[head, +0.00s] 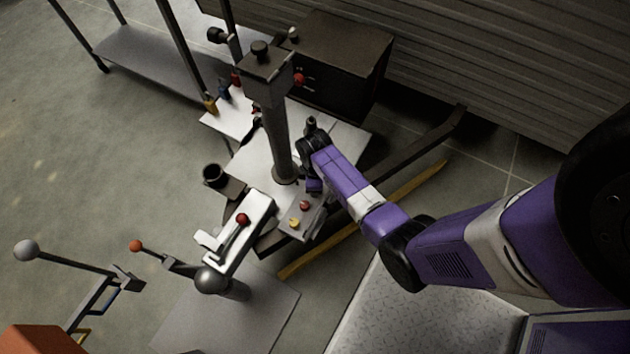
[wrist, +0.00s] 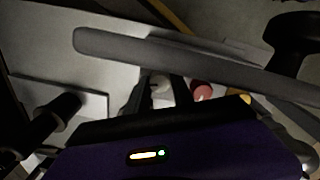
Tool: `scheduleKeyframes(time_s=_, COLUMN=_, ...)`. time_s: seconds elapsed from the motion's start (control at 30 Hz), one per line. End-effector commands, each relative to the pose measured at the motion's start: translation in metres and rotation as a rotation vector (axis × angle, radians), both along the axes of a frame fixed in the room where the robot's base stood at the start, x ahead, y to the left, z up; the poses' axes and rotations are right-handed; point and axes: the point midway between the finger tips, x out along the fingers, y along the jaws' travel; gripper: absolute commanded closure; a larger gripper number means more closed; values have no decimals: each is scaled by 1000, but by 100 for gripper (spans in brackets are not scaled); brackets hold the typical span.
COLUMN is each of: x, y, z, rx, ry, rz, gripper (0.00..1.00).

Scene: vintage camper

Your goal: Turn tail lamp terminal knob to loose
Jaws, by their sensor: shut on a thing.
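A small terminal panel (head: 300,232) near the foot of the grey column carries a red knob (head: 305,205) and a yellow knob (head: 293,222). In the wrist view, a pale knob (wrist: 160,86) stands in line with the red knob (wrist: 201,92) and the yellow knob (wrist: 245,98). My gripper (wrist: 161,97) is shut on the pale knob, with one dark finger on each side of it. In the head view my gripper (head: 312,187) hides the pale knob. No label or pointer is readable, so the knob's setting cannot be told.
The grey column (head: 280,140) stands close to the left of my gripper. A grey bar (wrist: 190,60) crosses just beyond my fingers in the wrist view. A white lever box (head: 250,225) and a dark cup (head: 213,174) stand to the left.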

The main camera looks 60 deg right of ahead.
Motion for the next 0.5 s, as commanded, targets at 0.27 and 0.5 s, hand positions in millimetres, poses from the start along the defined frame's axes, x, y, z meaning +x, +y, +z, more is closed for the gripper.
scheduleKeyframes(time_s=0.27, x=2, y=1, z=2, rx=1, ry=-3, rz=117, gripper=100)
scheduleKeyframes(time_s=0.5, x=2, y=1, z=1, rx=1, ry=-4, rz=150, gripper=100)
